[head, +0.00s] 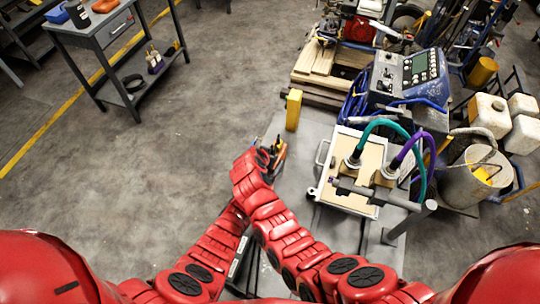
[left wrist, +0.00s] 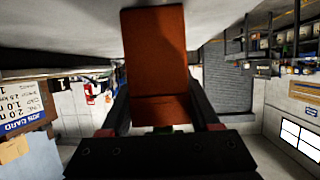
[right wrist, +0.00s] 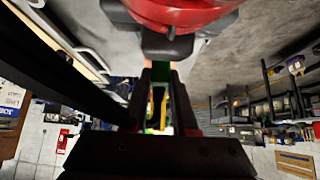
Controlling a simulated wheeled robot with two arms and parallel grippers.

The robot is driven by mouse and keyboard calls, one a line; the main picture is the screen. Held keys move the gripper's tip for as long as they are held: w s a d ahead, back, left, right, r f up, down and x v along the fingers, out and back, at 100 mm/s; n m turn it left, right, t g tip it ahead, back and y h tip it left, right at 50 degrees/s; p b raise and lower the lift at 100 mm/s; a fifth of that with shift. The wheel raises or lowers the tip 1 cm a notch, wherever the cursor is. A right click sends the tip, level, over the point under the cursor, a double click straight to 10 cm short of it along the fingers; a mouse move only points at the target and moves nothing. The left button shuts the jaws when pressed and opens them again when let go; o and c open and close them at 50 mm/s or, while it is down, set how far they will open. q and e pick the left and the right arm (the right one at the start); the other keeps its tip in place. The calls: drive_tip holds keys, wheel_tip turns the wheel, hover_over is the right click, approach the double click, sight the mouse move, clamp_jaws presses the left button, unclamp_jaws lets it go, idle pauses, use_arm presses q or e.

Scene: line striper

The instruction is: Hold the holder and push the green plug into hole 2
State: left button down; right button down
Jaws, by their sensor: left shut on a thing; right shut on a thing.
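In the left wrist view an orange-brown block, which looks like the holder (left wrist: 156,58), stands between the fingers of my left gripper (left wrist: 160,112). That gripper is shut on it. In the right wrist view my right gripper (right wrist: 160,82) is shut on a narrow green piece, the green plug (right wrist: 160,72), mostly hidden between the dark fingers. In the head view my two red arms cross, and a small orange part (head: 279,147) shows beside dark gripper parts at their far end. I cannot tell which gripper that is. Hole 2 is not visible, and I cannot tell whether plug and holder touch.
A yellow block (head: 293,110) stands on the grey surface just beyond the hands. To the right is a machine with a pale board (head: 352,178) and teal and purple hoses, then a blue control panel (head: 408,77). A grey cart (head: 115,30) stands back left. Floor between is clear.

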drive_tip(key=shift+s+f, duration=0.1)
drive_tip(key=shift+s, duration=0.1)
drive_tip(key=shift+w+r, duration=0.15)
drive_tip(key=shift+r, duration=0.65)
drive_tip(key=shift+w, duration=0.1)
idle(0.3)
drive_tip(key=shift+f, duration=0.8)
idle(1.7)
drive_tip(key=shift+s+a+f, duration=0.1)
drive_tip(key=shift+s+f, duration=0.05)
drive_tip(key=shift+s, duration=0.1)
idle(0.4)
drive_tip(key=shift+r, duration=0.2)
drive_tip(key=shift+w+r, duration=0.1)
drive_tip(key=shift+r, duration=0.65)
